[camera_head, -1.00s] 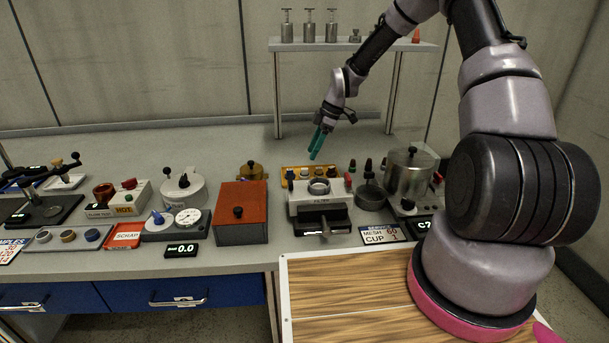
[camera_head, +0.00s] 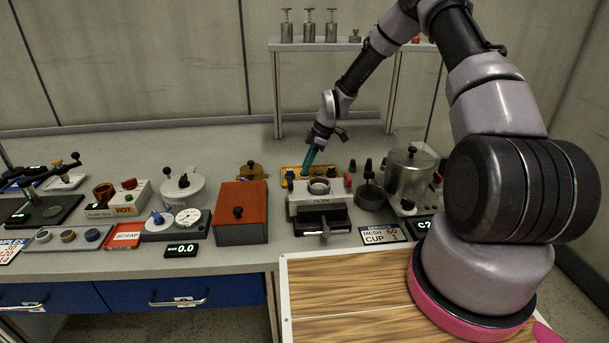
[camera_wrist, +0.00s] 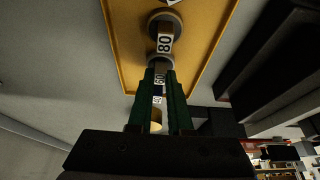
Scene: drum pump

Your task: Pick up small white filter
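My gripper (camera_head: 306,172) has green fingers and points down at the yellow tray (camera_head: 284,179) behind the filter unit. In the wrist view my gripper (camera_wrist: 160,78) has a narrow gap between its fingers, so it looks open. The yellow tray (camera_wrist: 208,45) holds a row of round dark pieces with white number tags, one reading 80 (camera_wrist: 165,43). Smaller tags show in the gap between the fingers. A small pale cream piece (camera_wrist: 156,119) shows between the fingers lower down; I cannot tell whether it is the white filter. The fingers hide part of the row.
The filter unit (camera_head: 318,205) stands just in front of the tray. A red-orange box (camera_head: 240,205) is to its left and a metal pot (camera_head: 410,175) to its right. A shelf (camera_head: 350,45) with metal weights stands behind. The bench behind the tray is clear.

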